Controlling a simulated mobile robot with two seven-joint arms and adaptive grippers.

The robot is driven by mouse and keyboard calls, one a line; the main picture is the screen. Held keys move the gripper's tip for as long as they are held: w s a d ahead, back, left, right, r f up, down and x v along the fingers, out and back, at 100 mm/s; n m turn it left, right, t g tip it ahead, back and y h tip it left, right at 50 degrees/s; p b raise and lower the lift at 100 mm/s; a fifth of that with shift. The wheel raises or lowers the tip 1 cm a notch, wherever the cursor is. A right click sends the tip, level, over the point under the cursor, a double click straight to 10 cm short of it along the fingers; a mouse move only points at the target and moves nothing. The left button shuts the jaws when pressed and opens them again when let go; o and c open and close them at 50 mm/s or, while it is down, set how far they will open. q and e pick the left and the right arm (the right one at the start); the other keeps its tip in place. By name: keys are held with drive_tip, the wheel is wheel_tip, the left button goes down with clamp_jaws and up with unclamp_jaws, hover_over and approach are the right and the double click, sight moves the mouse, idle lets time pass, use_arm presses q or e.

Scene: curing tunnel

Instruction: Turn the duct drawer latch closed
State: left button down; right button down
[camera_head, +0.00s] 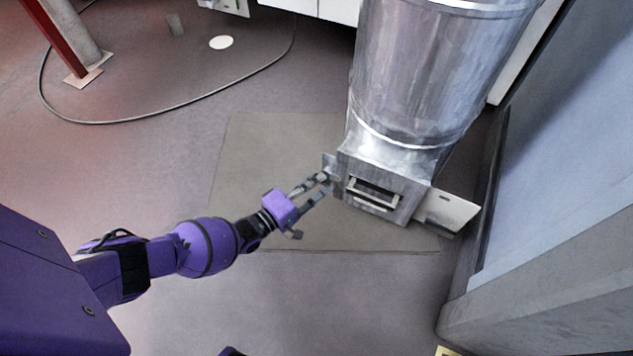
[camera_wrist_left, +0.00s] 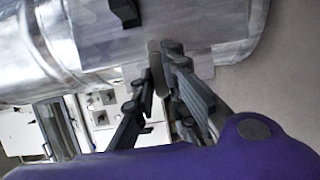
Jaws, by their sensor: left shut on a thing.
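The metal duct (camera_head: 415,80) ends at the bottom in a box-shaped drawer housing (camera_head: 406,205) with a slotted front. My left gripper (camera_head: 324,184) reaches in from the left to the housing's left side. In the left wrist view, its fingers (camera_wrist_left: 160,92) are closed around a grey, rounded tab, which looks like the latch (camera_wrist_left: 156,66), beside the metal housing. The fingers partly cover the latch, so its exact angle is hard to tell. My right gripper is out of view.
A flat plate (camera_head: 450,211) sticks out from the housing's right side. A large grey-blue panel (camera_head: 570,150) stands close on the right. A red post (camera_head: 55,38) and a cable (camera_head: 170,108) are at the upper left. The floor in front is clear.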

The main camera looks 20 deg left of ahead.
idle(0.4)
use_arm(q)
drive_tip(key=c, duration=1.8)
unclamp_jaws()
drive_tip(key=shift+o, duration=0.2)
drive_tip(key=v, duration=1.2)
